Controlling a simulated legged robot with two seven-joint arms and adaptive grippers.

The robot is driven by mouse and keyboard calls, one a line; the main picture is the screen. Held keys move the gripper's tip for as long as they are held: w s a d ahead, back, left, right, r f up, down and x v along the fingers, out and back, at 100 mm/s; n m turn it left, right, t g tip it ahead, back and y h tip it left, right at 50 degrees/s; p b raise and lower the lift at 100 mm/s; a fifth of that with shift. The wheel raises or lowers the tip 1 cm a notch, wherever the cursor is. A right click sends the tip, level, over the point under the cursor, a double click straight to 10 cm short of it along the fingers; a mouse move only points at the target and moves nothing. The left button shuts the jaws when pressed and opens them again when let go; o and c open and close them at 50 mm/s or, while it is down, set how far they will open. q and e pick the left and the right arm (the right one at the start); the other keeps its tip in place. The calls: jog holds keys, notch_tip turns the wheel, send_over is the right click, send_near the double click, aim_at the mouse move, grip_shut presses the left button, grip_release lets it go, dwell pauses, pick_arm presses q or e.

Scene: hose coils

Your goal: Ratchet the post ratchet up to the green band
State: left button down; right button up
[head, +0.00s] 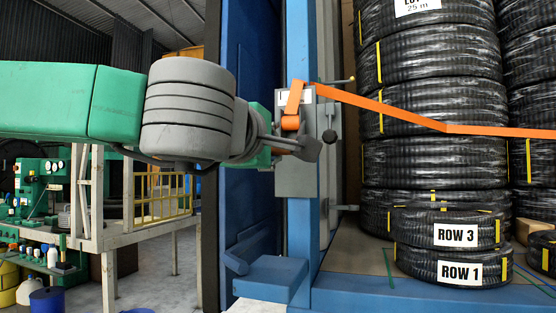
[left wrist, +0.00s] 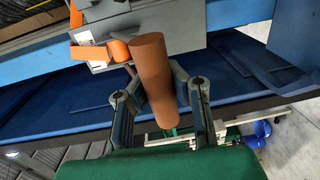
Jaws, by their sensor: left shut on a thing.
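The post ratchet (head: 296,180) is a grey box on the blue post, with an orange strap (head: 400,113) running from its top to the right. My left gripper (head: 290,147) is at the ratchet's front, mostly hidden by its own wrist. A small pale plate (head: 308,96) shows at the ratchet's top. I cannot make out a green band on it. My right gripper is not in view.
Stacked black hose coils (head: 432,110) stand right of the post, with coils labelled ROW 3 and ROW 1 in front. A blue door panel (head: 250,120) is behind my left wrist. A blue step (head: 270,278) juts out below. A raised platform (head: 150,228) stands at left.

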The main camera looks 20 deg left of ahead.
pick_arm(q)
jog(key=shift+s+d+r, duration=0.15)
jog(key=shift+s+r, duration=0.25)
jog(key=shift+r, duration=0.2)
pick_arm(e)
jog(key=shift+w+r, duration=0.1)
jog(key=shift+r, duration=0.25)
pick_arm(q)
jog(key=c, duration=1.6)
grip_release()
jog(key=shift+s+r, duration=0.1)
jog(key=shift+s, duration=0.1)
jog(key=shift+o, duration=1.2)
jog(key=shift+s+r, duration=0.2)
jog(key=shift+s, duration=0.25)
jog(key=shift+w+f, duration=0.15)
jog(key=shift+s, duration=0.2)
jog(key=s+r, duration=0.1)
jog(key=s, duration=1.1)
jog(key=shift+s+a, duration=0.3)
jog(key=shift+a, duration=0.05)
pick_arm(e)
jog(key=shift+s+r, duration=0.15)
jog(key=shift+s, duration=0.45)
